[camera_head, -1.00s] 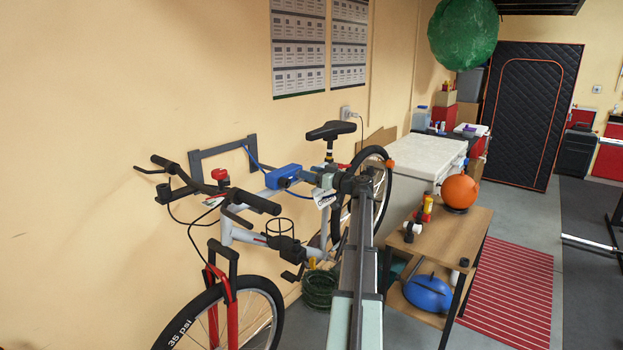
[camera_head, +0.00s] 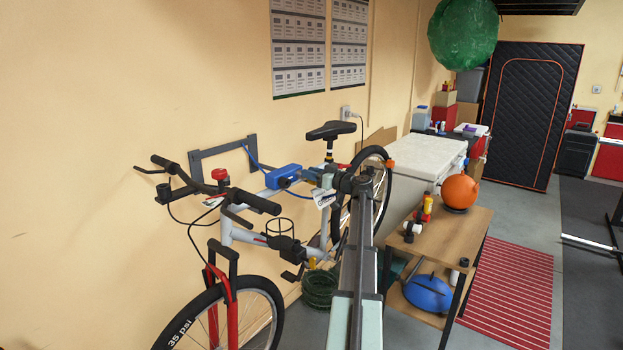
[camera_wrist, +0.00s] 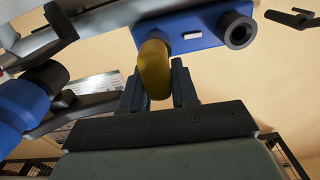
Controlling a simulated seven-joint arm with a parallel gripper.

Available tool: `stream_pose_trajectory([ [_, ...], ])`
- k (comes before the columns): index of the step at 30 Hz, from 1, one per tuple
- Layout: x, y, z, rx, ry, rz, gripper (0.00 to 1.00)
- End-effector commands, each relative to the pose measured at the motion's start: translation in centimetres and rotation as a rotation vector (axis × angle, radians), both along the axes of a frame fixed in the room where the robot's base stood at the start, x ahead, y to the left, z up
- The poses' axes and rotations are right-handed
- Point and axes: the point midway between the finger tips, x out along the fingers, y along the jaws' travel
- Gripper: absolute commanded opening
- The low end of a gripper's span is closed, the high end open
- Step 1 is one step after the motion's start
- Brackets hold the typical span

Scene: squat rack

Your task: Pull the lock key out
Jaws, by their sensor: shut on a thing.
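The blue lock (camera_head: 283,176) is on the bicycle's frame, with a blue cable running to the dark wall bracket. In the wrist view the lock body (camera_wrist: 190,32) is overhead, with a dark round cylinder at its right end. The yellow lock key (camera_wrist: 154,68) points down from the lock's left part, its upper end against the body. My gripper (camera_wrist: 158,90) is shut on the key, one dark finger on each side. I cannot tell how deep the key sits. In the head view my arm hides the key.
The bicycle (camera_head: 224,232) leans near the wall below the dark bracket (camera_head: 222,155). A wooden table (camera_head: 455,230) with an orange ball (camera_head: 459,192) stands to the right of my arm. A white-topped chest (camera_head: 425,157) stands behind it.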

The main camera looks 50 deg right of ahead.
Motion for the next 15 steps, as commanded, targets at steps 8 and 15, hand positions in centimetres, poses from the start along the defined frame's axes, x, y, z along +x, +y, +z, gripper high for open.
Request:
stream_pose_trajectory([
  [8,-0.05,-0.03,0.01,0.000,0.000,-0.001,0.00],
  [15,-0.31,-0.02,0.01,0.000,0.000,-0.001,0.00],
])
